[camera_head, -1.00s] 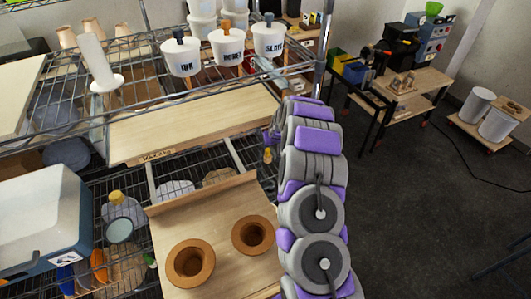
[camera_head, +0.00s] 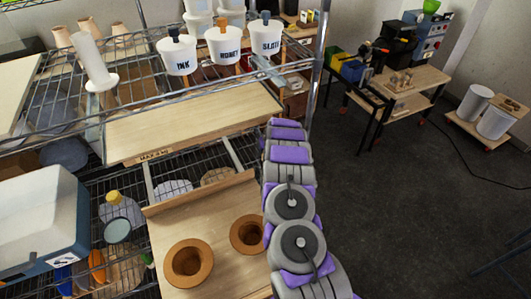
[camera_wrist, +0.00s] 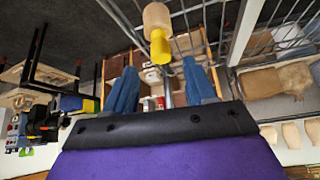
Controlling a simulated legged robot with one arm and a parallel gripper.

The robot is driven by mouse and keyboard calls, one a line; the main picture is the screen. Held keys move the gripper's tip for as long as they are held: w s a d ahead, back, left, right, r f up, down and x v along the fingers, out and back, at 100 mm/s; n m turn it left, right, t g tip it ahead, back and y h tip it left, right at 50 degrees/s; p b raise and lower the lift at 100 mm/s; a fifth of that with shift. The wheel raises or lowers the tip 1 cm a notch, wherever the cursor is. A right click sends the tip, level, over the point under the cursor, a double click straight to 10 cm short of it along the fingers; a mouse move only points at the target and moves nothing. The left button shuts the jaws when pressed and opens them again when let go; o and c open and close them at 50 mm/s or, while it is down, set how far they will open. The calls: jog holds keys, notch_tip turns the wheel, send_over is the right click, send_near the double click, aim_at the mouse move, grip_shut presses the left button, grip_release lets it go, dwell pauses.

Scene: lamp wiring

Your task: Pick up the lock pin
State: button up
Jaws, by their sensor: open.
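In the wrist view, my gripper (camera_wrist: 162,88) shows its two blue fingers well apart, with no object clasped between them. A yellow piece with a pale, wood-coloured rounded end (camera_wrist: 158,35) is just beyond the fingertips, near the middle between them. It may be the lock pin, but I cannot tell for certain. A grey metal rod (camera_wrist: 166,90) shows between the fingers below the yellow piece; whether they are joined is unclear. In the head view my arm covers the gripper, and I cannot make out the lock pin there.
A wire shelf (camera_head: 75,119) holds cups labelled INK (camera_head: 176,57), HONEY (camera_head: 224,46) and SLOTS (camera_head: 266,37). A lower board (camera_head: 205,220) bears two brown flared pieces (camera_head: 188,263). A blue-white box (camera_head: 38,220) is at left. Open floor (camera_head: 400,200) lies right of my arm.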

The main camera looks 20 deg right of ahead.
jog(key=shift+f, duration=0.15)
jog(key=shift+p+x, duration=0.3)
jog(key=shift+x, duration=2.2)
jog(key=shift+a, duration=0.1)
grip_shut()
